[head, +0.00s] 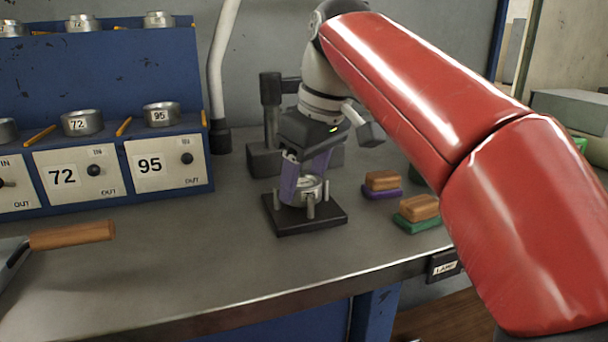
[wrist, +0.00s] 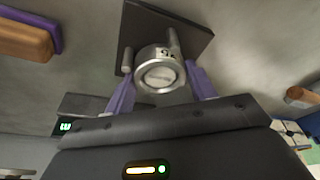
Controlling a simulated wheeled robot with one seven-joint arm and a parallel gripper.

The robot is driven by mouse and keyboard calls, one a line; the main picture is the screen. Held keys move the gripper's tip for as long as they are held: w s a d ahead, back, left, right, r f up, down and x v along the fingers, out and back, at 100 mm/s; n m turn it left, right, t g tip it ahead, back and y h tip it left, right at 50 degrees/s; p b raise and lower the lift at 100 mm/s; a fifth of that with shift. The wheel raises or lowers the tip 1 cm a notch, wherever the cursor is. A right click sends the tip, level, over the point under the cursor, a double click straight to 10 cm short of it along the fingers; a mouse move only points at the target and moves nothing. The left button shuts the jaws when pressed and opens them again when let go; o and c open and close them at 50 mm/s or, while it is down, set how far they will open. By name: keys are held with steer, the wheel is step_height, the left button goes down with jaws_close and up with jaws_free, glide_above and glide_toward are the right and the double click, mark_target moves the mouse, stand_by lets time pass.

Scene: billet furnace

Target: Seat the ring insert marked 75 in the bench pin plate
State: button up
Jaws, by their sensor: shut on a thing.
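My gripper (head: 305,182) has its two purple fingers pointing down, shut on a silver ring insert (head: 309,189). In the wrist view the ring (wrist: 160,78) sits between the fingertips (wrist: 161,86). Its dark marking is upside down and too small to read surely. The bench pin plate (head: 290,225) is a dark square base with upright metal pins on the bench. The ring is over the plate, among the pins. Part of the plate (wrist: 196,28) and two pins show in the wrist view. I cannot tell whether the ring touches the plate.
On the left, a blue rack (head: 110,125) holds rings above drawers marked 72 and 95. A wooden-handled tool (head: 72,235) lies at the front left. Two wooden-topped blocks, purple-based (head: 382,182) and green-based (head: 418,209), sit right of the plate. A grey stand (head: 268,155) is behind.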

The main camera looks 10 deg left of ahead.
steer(key=shift+f+b, duration=0.4)
steer(key=shift+f, duration=0.1)
steer(key=o, duration=1.2)
steer(key=shift+f, duration=0.1)
